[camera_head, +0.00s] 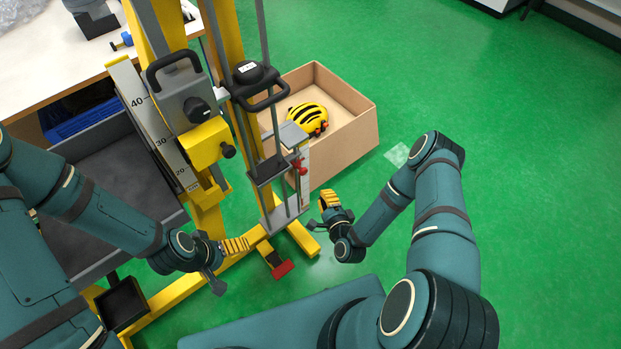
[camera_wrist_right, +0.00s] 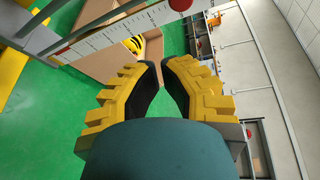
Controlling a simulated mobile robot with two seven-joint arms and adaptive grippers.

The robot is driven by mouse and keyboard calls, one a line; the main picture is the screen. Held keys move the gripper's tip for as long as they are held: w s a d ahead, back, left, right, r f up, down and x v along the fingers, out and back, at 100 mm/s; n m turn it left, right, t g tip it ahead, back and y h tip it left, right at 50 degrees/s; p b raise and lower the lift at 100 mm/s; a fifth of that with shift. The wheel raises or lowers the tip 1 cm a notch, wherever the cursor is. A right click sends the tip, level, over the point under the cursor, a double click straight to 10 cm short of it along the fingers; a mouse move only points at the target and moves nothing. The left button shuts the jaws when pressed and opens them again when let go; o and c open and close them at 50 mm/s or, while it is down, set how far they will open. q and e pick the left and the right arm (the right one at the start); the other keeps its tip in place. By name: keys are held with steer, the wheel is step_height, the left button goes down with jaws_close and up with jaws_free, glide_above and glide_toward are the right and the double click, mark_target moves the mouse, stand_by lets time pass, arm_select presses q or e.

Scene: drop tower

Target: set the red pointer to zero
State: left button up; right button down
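The red pointer (camera_head: 302,167) is small and sits beside a short white scale on the right side of the yellow drop tower (camera_head: 213,215). In the right wrist view a red round part (camera_wrist_right: 180,4) shows at the top edge by the white scale (camera_wrist_right: 125,32); I cannot tell its exact reading. My right gripper (camera_head: 323,209) is below and to the right of the pointer, apart from it. Its yellow-padded fingers are parted with nothing between them. My left gripper (camera_head: 231,264) is low beside the tower's foot, its fingers spread and empty.
A red pedal (camera_head: 283,269) is near the tower's base. A long scale (camera_head: 150,125) runs up the left. Green floor on the right is clear.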

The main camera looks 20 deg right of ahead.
mark_target(299, 167)
steer(key=w+a+m+h+b, duration=0.1)
steer(key=w+m+b, duration=0.1)
steer(key=w+m, duration=0.5)
steer(key=shift+w+a+f+g+h+b, duration=0.2)
steer(key=shift+w+a+g+h+b, duration=0.15)
steer(key=shift+w, duration=0.55)
step_height(299, 167, up, 4)
steer(key=shift+p, duration=1.15)
steer(key=shift+f, duration=0.1)
